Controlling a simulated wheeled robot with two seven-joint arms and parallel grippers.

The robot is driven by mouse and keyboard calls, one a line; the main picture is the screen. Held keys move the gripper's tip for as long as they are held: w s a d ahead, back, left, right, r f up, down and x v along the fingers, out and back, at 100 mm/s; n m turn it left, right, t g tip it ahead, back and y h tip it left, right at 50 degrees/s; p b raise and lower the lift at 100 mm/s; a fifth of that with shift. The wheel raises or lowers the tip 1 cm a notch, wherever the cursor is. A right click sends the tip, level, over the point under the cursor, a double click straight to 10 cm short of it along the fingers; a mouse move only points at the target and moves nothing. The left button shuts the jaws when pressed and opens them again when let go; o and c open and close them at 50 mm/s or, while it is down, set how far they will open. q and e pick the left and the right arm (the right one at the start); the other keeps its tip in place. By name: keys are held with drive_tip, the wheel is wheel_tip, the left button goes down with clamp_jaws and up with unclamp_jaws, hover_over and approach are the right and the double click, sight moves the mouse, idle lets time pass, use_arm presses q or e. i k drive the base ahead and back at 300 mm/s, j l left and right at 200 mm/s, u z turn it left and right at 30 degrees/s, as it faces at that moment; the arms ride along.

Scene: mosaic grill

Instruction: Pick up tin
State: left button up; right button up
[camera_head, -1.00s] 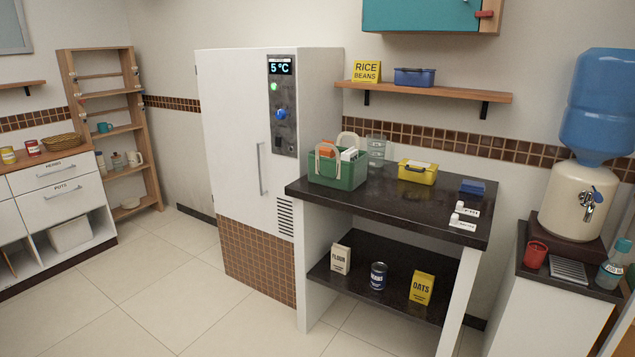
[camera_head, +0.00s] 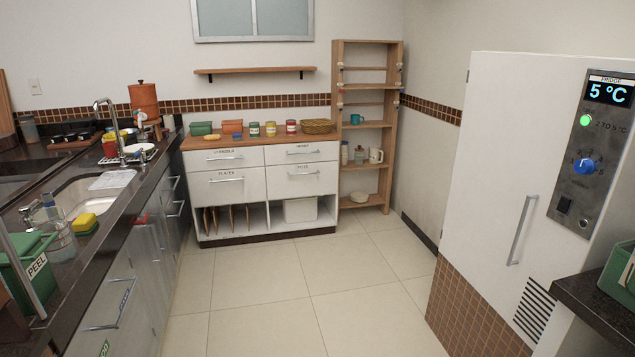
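I cannot tell which tin the task names. The dark blue tin from the earlier frame is out of view now. Neither of my grippers is in view.
The drawer cabinet (camera_head: 225,174) and a wooden shelf rack (camera_head: 340,160) stand at the back. A counter with a sink (camera_head: 92,190) runs along the left. The white fridge (camera_head: 475,150) is on the right. The tiled floor (camera_head: 300,285) between is clear.

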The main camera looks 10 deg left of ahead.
sight(254, 126)
drive_tip(key=i+j+u, duration=0.2)
drive_tip(key=i+u, duration=0.15)
drive_tip(key=i, duration=0.55)
drive_tip(key=i+u, duration=0.35)
drive_tip(key=i, duration=2.9)
